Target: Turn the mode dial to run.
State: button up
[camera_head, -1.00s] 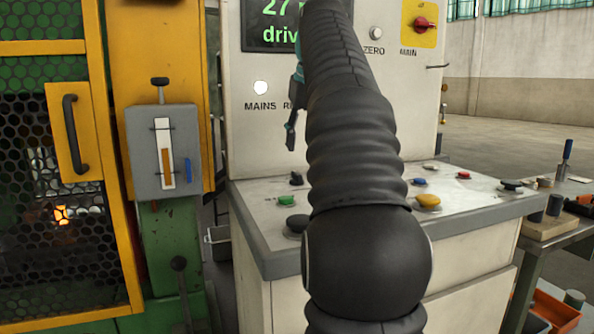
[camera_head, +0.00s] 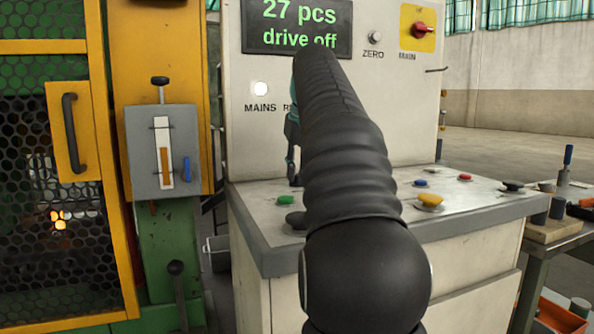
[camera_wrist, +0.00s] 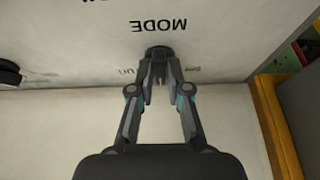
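The dark mode dial (camera_wrist: 158,52) is on the sloped top of the console, below the upside-down MODE lettering in the wrist view. My gripper (camera_wrist: 159,78) is right at the dial, its two fingers apart with their tips on either side of it. Whether the fingers press on the dial or leave a small gap cannot be told. A partly covered "run" label (camera_wrist: 128,72) lies left of the fingers in the wrist view. The dial's pointer direction is hidden. In the head view my gripper (camera_head: 293,180) points down at the console, partly behind my arm.
The console top (camera_head: 262,220) also bears a green button (camera_head: 286,200), a yellow button (camera_head: 429,200), a red button (camera_head: 465,177) and a blue button (camera_head: 420,183). A screen (camera_head: 275,25) reads "27 pcs drive off". A caged machine (camera_head: 60,200) stands left, a side bench (camera_head: 560,235) right.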

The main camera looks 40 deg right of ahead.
grip_shut()
jog(key=m+p, duration=0.1)
jog(key=m+h+p, duration=0.1)
jog(key=m, duration=0.1)
jog(key=shift+w+a+r+m+g+p, duration=0.1)
jog(key=shift+a+r+m+g+p, duration=0.1)
jog(key=shift+m+g+p, duration=0.15)
jog(key=m+h, duration=0.1)
jog(key=m, duration=0.2)
jog(key=shift+w+f+g+p, duration=0.15)
jog(key=shift+g+p, duration=0.1)
jog(key=shift+p, duration=0.15)
jog(key=shift+m+g+h, duration=0.4)
jog(key=shift+m, duration=0.75)
jog(key=o, duration=0.7)
grip_release()
jog(key=shift+c, duration=0.2)
jog(key=v, duration=0.7)
jog(key=shift+r, duration=0.25)
